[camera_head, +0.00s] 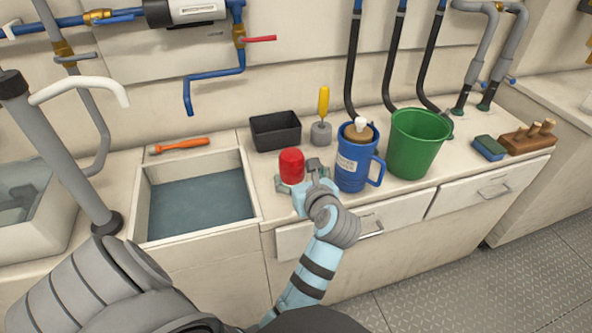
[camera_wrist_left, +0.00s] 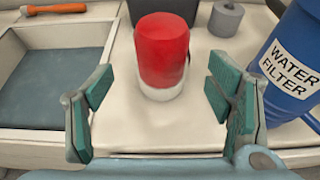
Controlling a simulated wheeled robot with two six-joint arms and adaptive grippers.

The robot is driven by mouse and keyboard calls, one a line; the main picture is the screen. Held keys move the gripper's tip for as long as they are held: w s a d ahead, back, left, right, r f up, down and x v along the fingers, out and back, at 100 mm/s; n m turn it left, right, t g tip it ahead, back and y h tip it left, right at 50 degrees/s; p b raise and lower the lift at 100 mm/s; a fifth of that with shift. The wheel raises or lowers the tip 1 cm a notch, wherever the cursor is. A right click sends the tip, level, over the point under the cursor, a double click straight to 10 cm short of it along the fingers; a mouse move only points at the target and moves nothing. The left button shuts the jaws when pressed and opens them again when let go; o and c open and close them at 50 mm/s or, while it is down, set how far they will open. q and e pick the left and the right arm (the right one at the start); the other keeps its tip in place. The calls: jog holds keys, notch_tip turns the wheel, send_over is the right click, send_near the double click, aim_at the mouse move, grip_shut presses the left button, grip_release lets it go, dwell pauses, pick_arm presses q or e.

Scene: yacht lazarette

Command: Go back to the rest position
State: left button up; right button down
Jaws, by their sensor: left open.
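My left gripper (camera_head: 300,178) is over the counter, right at a red-capped object (camera_head: 291,166) with a pale base. In the left wrist view the gripper (camera_wrist_left: 161,112) is open, with its green-padded fingers spread wide. The red-capped object (camera_wrist_left: 165,52) stands upright beyond and between the fingers, apart from both. Nothing is held. My right gripper does not show in either view.
A blue water filter jug (camera_head: 352,165) stands close to the right of the gripper, with a green bucket (camera_head: 418,140) beyond it. A black bin (camera_head: 275,131) is behind. A basin (camera_head: 197,203) lies left, and an orange-handled tool (camera_head: 182,145) lies behind it.

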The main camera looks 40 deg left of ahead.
pick_arm(q)
jog(key=shift+w+a+f, duration=0.1)
jog(key=shift+w+f, duration=0.15)
jog(key=shift+w, duration=0.05)
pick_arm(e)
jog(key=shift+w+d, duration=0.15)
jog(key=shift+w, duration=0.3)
pick_arm(q)
jog(key=shift+s+r, duration=0.15)
